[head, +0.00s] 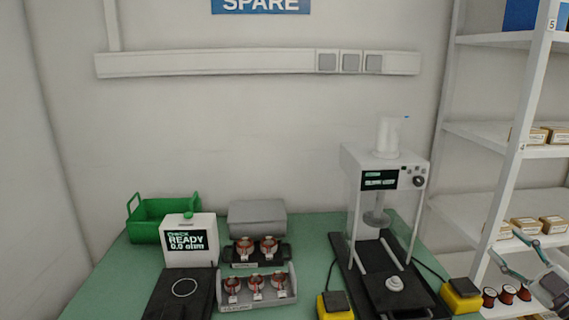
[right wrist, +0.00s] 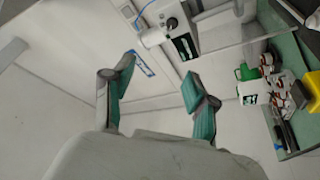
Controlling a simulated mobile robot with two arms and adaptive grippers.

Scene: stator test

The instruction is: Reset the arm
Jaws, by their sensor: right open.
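My right gripper (head: 521,267) shows at the lower right edge of the head view, in front of the shelf and right of the bench. Its two green-padded fingers are spread apart with nothing between them. In the right wrist view the same gripper (right wrist: 157,88) is open and empty, with the wall behind it. The bench (head: 315,237) is away from its fingers in both views. My left gripper is in neither view.
On the bench stand a green bin (head: 147,232), a tester reading READY (head: 177,256), stators in a grey tray (head: 259,306) and a press (head: 352,190) with yellow buttons beside it. A white shelf (head: 487,130) holding boxes and red coils stands right, close to my right gripper.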

